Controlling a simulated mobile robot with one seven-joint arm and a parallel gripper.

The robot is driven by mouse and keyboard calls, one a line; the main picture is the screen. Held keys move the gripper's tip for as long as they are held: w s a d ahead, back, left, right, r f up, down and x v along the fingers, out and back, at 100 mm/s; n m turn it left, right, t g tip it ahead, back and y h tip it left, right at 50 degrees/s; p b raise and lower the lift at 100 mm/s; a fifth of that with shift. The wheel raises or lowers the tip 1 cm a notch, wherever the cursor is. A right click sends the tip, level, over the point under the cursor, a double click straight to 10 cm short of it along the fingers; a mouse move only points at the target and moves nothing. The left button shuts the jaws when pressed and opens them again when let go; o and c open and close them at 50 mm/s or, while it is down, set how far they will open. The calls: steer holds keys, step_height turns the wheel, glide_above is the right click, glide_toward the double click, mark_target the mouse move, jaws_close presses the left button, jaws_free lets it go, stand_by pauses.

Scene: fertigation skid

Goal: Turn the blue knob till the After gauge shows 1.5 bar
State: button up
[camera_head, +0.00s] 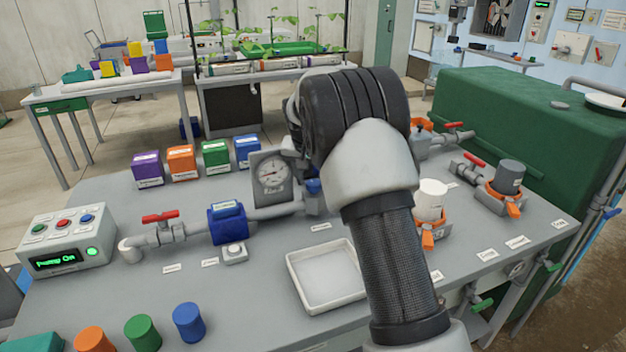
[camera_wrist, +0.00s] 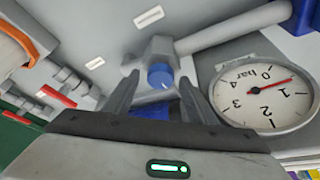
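The blue knob (camera_wrist: 160,76) sits on a grey pipe fitting; in the head view only a part of it (camera_head: 313,186) shows beside my arm. My gripper (camera_wrist: 158,88) is open, its fingers apart to the left and right of the knob in the wrist view, with no contact visible. In the head view my arm hides my gripper. A round gauge (camera_wrist: 262,95) stands right of the knob, upside down in the wrist view. Its red needle points between 0 and 1 bar. It also shows in the head view (camera_head: 271,172). I cannot read its name.
A blue pipe unit (camera_head: 227,224) and a red-handled valve (camera_head: 160,218) lie left of the gauge. Several coloured boxes (camera_head: 181,161) stand behind. A white tray (camera_head: 325,279) and orange-held cups (camera_head: 431,200) are nearer and right. A pump box (camera_head: 62,243) reads "Pump On".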

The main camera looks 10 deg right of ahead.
steer(key=c, duration=0.9)
steer(key=shift+c, duration=0.2)
steer(key=shift+n, duration=0.3)
steer(key=n, duration=0.1)
steer(key=n+y+p, duration=0.1)
steer(key=shift+d+r+n+p, duration=0.1)
steer(key=shift+d+n+p, duration=0.1)
steer(key=shift+n+p, duration=0.1)
steer(key=n+y+p, duration=0.1)
steer(key=n, duration=0.2)
steer(key=shift+d+n+y+p, duration=0.1)
steer(key=shift+n+y+p, duration=0.2)
steer(key=shift+n+p, duration=0.1)
steer(key=n+y+p, duration=0.1)
steer(key=n+p, duration=0.1)
steer(key=n, duration=0.2)
steer(key=shift+d+y, duration=0.1)
steer(key=shift+y, duration=0.2)
steer(key=shift+n+g+y+p, duration=0.4)
steer(key=shift+n+g+p, duration=0.1)
steer(key=shift+n, duration=0.9)
